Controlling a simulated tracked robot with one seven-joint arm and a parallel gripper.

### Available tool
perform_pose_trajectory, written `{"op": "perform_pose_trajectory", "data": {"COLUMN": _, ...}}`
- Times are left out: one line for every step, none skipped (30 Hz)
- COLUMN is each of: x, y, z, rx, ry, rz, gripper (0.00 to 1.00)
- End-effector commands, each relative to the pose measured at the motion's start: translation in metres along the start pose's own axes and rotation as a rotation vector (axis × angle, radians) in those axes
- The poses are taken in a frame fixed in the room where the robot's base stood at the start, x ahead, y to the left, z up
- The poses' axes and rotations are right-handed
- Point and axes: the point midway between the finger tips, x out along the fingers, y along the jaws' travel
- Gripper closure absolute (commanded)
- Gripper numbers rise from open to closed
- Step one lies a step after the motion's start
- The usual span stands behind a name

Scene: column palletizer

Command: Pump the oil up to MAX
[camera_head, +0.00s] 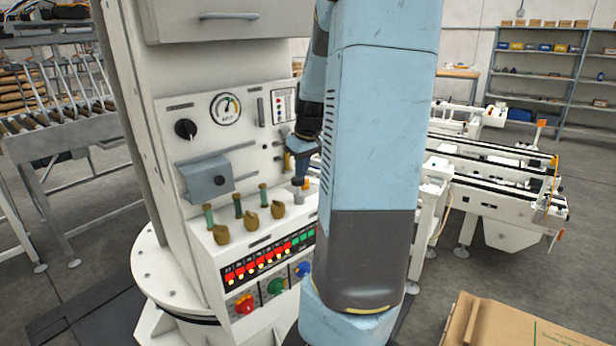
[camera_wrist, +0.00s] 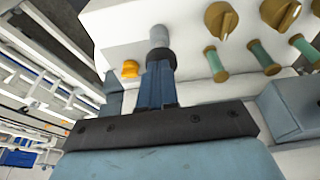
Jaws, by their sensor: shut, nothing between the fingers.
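My gripper (camera_head: 301,176) is shut and empty, fingers pointing down at the right end of the white control panel's ledge. In the wrist view its blue fingers (camera_wrist: 157,84) end at a dark collar below a grey cylinder (camera_wrist: 159,36), probably the pump's plunger. They overlap it in the picture; I cannot tell whether they touch. An orange cap (camera_wrist: 130,69) sits beside it and also shows in the head view (camera_head: 307,183). A narrow vertical strip (camera_head: 261,111), possibly the oil sight glass, is on the panel; its level and MAX mark are too small to read.
Brass knobs (camera_head: 250,220) and green-handled levers (camera_head: 238,205) stand on the ledge left of my gripper. A blue-grey box (camera_head: 207,179) juts from the panel, under a round gauge (camera_head: 226,109). A conveyor (camera_head: 495,185) stands right, a cardboard box (camera_head: 500,328) lower right.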

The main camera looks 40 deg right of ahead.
Motion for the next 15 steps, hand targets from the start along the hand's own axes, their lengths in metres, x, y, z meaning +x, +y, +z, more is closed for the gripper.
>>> {"op": "perform_pose_trajectory", "data": {"x": 0.0006, "y": -0.0001, "z": 0.0, "rx": 0.0, "ry": 0.0, "rz": 0.0, "gripper": 1.0}}
{"op": "perform_pose_trajectory", "data": {"x": 0.0008, "y": -0.0001, "z": 0.0, "rx": 0.0, "ry": 0.0, "rz": 0.0, "gripper": 1.0}}
{"op": "perform_pose_trajectory", "data": {"x": 0.0008, "y": -0.0001, "z": 0.0, "rx": 0.0, "ry": 0.0, "rz": 0.0, "gripper": 1.0}}
{"op": "perform_pose_trajectory", "data": {"x": 0.0008, "y": -0.0001, "z": 0.0, "rx": 0.0, "ry": 0.0, "rz": 0.0, "gripper": 1.0}}
{"op": "perform_pose_trajectory", "data": {"x": 0.0008, "y": -0.0001, "z": -0.0001, "rx": 0.0, "ry": 0.0, "rz": 0.0, "gripper": 1.0}}
{"op": "perform_pose_trajectory", "data": {"x": 0.0007, "y": 0.0, "z": 0.0, "rx": 0.0, "ry": 0.0, "rz": 0.0, "gripper": 1.0}}
{"op": "perform_pose_trajectory", "data": {"x": 0.0007, "y": 0.0, "z": 0.0, "rx": 0.0, "ry": 0.0, "rz": 0.0, "gripper": 1.0}}
{"op": "perform_pose_trajectory", "data": {"x": 0.0007, "y": 0.0, "z": 0.0, "rx": 0.0, "ry": 0.0, "rz": 0.0, "gripper": 1.0}}
{"op": "perform_pose_trajectory", "data": {"x": 0.0006, "y": 0.0, "z": 0.0, "rx": 0.0, "ry": 0.0, "rz": 0.0, "gripper": 1.0}}
{"op": "perform_pose_trajectory", "data": {"x": 0.0007, "y": 0.0, "z": 0.0, "rx": 0.0, "ry": 0.0, "rz": 0.0, "gripper": 1.0}}
{"op": "perform_pose_trajectory", "data": {"x": 0.001, "y": -0.0001, "z": 0.0, "rx": 0.0, "ry": 0.0, "rz": 0.0, "gripper": 1.0}}
{"op": "perform_pose_trajectory", "data": {"x": 0.0018, "y": -0.0001, "z": 0.0003, "rx": 0.0, "ry": 0.0, "rz": 0.0, "gripper": 1.0}}
{"op": "perform_pose_trajectory", "data": {"x": 0.0027, "y": -0.0002, "z": 0.0005, "rx": 0.0, "ry": 0.0, "rz": -0.001, "gripper": 1.0}}
{"op": "perform_pose_trajectory", "data": {"x": 0.004, "y": -0.0002, "z": 0.0009, "rx": 0.0, "ry": 0.0, "rz": -0.001, "gripper": 1.0}}
{"op": "perform_pose_trajectory", "data": {"x": 0.0062, "y": -0.0001, "z": 0.0015, "rx": 0.0, "ry": 0.0, "rz": -0.001, "gripper": 1.0}}
